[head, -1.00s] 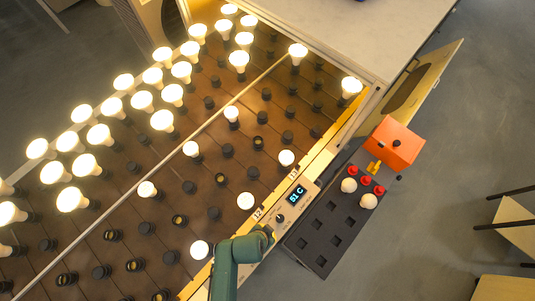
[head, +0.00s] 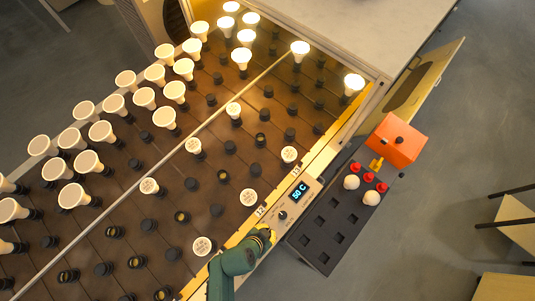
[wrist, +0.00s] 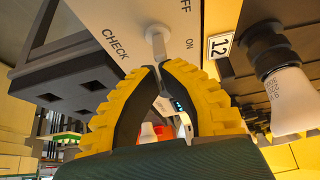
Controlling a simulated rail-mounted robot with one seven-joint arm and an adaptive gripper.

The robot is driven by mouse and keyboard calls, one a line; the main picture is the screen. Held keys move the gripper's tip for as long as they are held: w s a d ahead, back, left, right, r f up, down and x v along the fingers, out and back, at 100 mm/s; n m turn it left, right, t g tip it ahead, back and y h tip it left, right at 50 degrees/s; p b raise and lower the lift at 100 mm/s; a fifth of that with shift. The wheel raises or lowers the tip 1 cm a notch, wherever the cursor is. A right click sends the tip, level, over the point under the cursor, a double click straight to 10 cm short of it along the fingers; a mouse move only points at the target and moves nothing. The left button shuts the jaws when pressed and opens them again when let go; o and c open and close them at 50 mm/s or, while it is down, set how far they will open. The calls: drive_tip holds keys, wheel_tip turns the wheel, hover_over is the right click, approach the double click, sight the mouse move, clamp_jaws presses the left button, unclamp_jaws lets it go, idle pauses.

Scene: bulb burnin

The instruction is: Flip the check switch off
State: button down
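The check switch (wrist: 157,42) is a small pale lever on a light panel (wrist: 115,20) marked CHECK, OFF and ON in the wrist view. My gripper (wrist: 160,66) has yellow ribbed fingers with dark inner faces, their tips drawn together right at the lever's end. Whether the tips pinch the lever or only touch it is unclear. In the head view my gripper (head: 268,235) is at the lower end of the control panel (head: 283,214), and the switch is hidden there. The panel's display (head: 300,191) reads 50 C.
The rack (head: 225,180) holds rows of bulbs in sockets; most look unlit, several at the top glow. In the wrist view, a bulb (wrist: 290,98) hangs close beside the gripper.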

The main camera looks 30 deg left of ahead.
drive_tip(key=shift+s+a, duration=0.1)
drive_tip(key=shift+s, duration=0.25)
drive_tip(key=shift+w, duration=0.1)
drive_tip(key=shift+r, duration=0.1)
drive_tip(key=shift+r+p, duration=0.8)
drive_tip(key=shift+p, duration=0.1)
